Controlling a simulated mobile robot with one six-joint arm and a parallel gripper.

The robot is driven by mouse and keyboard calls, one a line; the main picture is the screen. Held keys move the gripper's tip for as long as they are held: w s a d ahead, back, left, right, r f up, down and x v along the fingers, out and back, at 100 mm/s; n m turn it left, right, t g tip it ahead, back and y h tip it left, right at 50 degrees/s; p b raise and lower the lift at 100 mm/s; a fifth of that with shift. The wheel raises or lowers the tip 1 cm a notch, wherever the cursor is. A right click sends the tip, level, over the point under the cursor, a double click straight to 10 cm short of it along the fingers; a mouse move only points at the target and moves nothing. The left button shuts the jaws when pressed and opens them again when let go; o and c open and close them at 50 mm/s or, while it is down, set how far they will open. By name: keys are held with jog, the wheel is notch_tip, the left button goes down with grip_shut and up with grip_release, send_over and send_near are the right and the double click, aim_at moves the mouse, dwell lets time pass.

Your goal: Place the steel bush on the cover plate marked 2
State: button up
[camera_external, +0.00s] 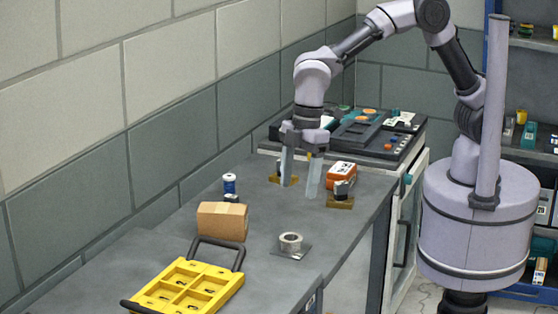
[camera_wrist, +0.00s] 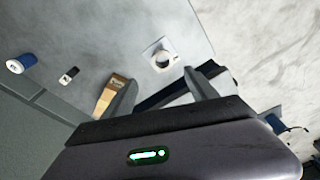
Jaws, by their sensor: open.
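The steel bush (camera_external: 290,240), a short grey ring, stands on a grey square plate (camera_external: 284,254) near the table's right edge. In the wrist view, a pale ring on a light square, apparently the steel bush (camera_wrist: 163,60), lies beyond the fingers. Two brown plates lie near my gripper (camera_external: 300,178), one by its left finger (camera_external: 276,180) and one to its right (camera_external: 340,203). No number is legible on any plate. My gripper is open and empty, pointing down over the table behind the bush. In the wrist view its fingers (camera_wrist: 162,92) are spread.
A cardboard box (camera_external: 222,221), a blue spool (camera_external: 229,184) and a yellow compartment tray (camera_external: 188,288) stand left of the bush. An orange device (camera_external: 341,174) stands right of my gripper. A dark bench unit (camera_external: 360,132) is at the back. Table around the bush is clear.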

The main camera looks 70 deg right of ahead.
jog(key=d+r+m+t, duration=0.1)
jog(key=d+r+m, duration=0.4)
jog(key=d+r, duration=0.5)
jog(key=s+d+r+m+t, duration=0.1)
jog(key=s+d+m+t, duration=0.1)
jog(key=s+d+m, duration=0.4)
jog(key=s+d+r+m+t, duration=0.1)
jog(key=s+d+m, duration=0.5)
jog(key=d, duration=0.9)
jog(key=shift+s+d+m+t, duration=0.3)
jog(key=shift+s+t, duration=0.2)
jog(key=shift+s, duration=0.4)
jog(key=shift+f, duration=0.1)
